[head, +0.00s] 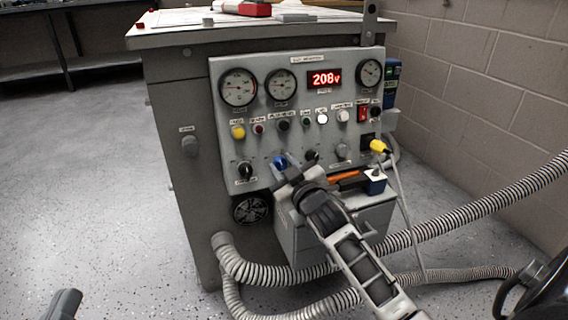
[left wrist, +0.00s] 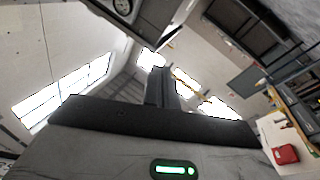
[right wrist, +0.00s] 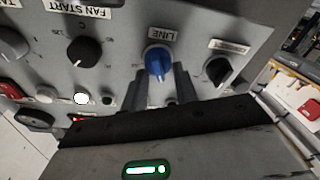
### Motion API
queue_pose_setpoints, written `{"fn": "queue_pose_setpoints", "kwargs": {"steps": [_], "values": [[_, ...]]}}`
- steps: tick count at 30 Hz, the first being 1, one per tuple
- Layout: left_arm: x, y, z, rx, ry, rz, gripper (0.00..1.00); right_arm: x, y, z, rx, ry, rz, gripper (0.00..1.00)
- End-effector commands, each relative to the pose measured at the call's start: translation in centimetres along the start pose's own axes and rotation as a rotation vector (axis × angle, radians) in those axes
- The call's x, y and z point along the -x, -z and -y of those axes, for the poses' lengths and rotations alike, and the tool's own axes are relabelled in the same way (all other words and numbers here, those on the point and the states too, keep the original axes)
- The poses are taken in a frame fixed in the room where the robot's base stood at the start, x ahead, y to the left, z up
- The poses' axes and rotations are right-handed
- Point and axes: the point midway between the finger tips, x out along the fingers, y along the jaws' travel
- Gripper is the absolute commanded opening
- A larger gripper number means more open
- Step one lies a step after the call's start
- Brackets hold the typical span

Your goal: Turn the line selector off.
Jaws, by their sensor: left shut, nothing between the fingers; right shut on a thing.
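The line selector is a blue knob (head: 280,162) low on the grey control panel (head: 222,150). The right wrist view shows the blue knob (right wrist: 158,62) beside a label reading LINE, with its grip bar roughly upright in that picture. My right gripper (head: 285,170) is shut on the knob, with its fingertips (right wrist: 160,82) on either side of it. In the head view the gripper hides part of the knob, so its exact setting is hard to read. My left gripper (head: 66,303) is low at the left, away from the panel. Its fingers are together and empty in the left wrist view (left wrist: 160,85).
A black knob (head: 245,171) is left of the selector; another (head: 312,156) is right of it. The display (head: 324,79) reads 208v. Ribbed hoses (head: 262,272) run below. The left floor is clear.

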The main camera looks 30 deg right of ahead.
Motion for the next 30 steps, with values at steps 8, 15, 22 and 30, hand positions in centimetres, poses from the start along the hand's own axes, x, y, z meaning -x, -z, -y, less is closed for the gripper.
{"fn": "queue_pose_setpoints", "kwargs": {"steps": [8,15,22,30], "values": [[1.9,-3.2,-0.8,0.218,0.072,0.259,0.0,0.0,0.5,-0.1,0.194,0.038,0.005,0.06],[2.4,-3.8,0.0,0.103,0.116,0.338,0.0,0.0,0.4,0.0,0.383,0.072,0.003,0.06],[2.9,-4.2,0.5,0.027,0.141,0.39,0.0,0.0,0.1,0.2,0.526,0.098,0.002,0.06],[3.3,-4.6,0.8,-0.016,0.154,0.422,0.0,0.0,-0.1,0.3,0.618,0.114,0.001,0.06]]}}
